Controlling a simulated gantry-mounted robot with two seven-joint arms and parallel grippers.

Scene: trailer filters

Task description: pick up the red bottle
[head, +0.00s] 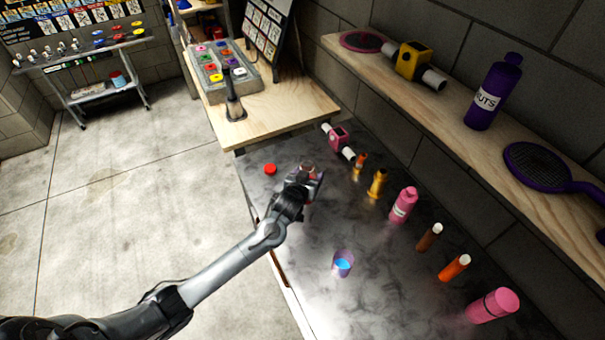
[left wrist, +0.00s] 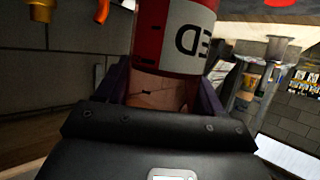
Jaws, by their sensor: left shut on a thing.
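The red bottle (left wrist: 150,22), with a white label and dark letters that read upside down in the left wrist view, stands between the two fingers of my left gripper (left wrist: 162,88). The fingers are shut on it, one at each side. I cannot tell whether the bottle touches the counter. My right gripper is in neither view.
A small red round piece (head: 270,169) lies left of the gripper. A wooden shelf (head: 430,100) runs along the wall behind.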

